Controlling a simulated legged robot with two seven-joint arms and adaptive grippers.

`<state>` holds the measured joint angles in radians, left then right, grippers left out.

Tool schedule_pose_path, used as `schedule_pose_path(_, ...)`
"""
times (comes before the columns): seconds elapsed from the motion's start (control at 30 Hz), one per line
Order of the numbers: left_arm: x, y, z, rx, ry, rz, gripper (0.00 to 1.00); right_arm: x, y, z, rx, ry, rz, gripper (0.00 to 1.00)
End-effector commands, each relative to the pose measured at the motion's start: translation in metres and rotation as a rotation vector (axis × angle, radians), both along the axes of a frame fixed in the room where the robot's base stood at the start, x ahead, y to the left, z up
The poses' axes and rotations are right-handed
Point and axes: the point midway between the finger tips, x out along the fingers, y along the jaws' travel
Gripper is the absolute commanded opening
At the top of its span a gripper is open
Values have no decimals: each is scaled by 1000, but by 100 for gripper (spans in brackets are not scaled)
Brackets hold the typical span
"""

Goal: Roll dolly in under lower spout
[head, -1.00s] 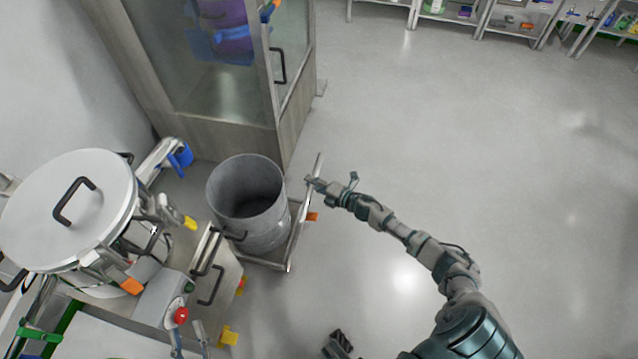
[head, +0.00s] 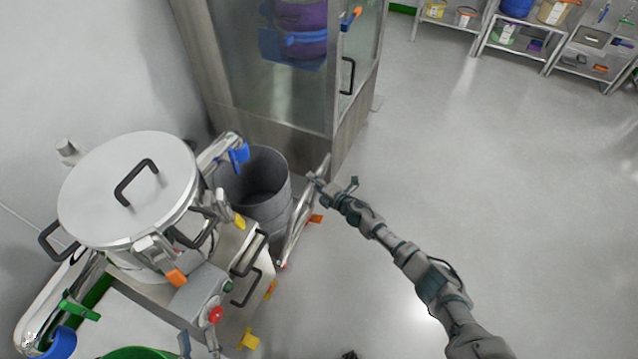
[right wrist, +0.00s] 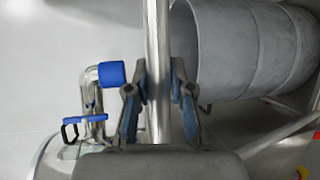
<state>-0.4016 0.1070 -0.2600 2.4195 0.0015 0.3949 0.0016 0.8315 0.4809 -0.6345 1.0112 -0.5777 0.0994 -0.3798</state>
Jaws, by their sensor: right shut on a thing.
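The dolly (head: 290,250) is a low metal frame with a push bar, standing right of the vessel machine. An open grey drum (head: 285,203) stands on it. My right gripper (head: 318,178) is shut on the dolly's push bar; the right wrist view shows its fingers (right wrist: 158,95) either side of the bar (right wrist: 158,30), with the drum (right wrist: 235,50) to the right. A metal spout with a blue end (head: 238,153) reaches from the vessel over the drum's left rim; whether it is the lower spout I cannot tell. My left gripper (head: 350,354) barely shows at the bottom edge.
The lidded vessel (head: 100,205) and its control box with a red button (head: 215,314) stand left of the dolly. A glass-fronted cabinet (head: 340,130) stands close behind the drum. Shelves (head: 480,35) line the back. Floor at right is clear.

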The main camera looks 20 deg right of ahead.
Motion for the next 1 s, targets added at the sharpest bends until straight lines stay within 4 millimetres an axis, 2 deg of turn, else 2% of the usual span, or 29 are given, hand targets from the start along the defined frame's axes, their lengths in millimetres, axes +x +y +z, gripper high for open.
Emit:
schedule_pose_path(0.03, 0, -1, -1, -1, -2, 0, 40, -1, 5, -6, 1, 6, 6, 0)
schedule_pose_path(0.37, 1, -1, -1, -2, -4, 0, 40, 0, 6, -5, 2, 5, 8, 0)
schedule_pose_path(0.4, 1, -2, 0, -2, -4, 0, 40, 0, 6, -5, 2, 5, 8, 26)
schedule_pose_path(0.5, 1, -2, 0, -2, -4, 0, 40, 0, 6, -4, 1, 4, 7, 48)
schedule_pose_path(0.83, -1, -1, 0, -1, -3, 0, 40, -1, 3, 0, 2, -1, 5, 48)
schedule_pose_path(1.0, -1, -1, 1, -1, -4, 0, 40, -17, -3, 2, -1, -2, 5, 48)
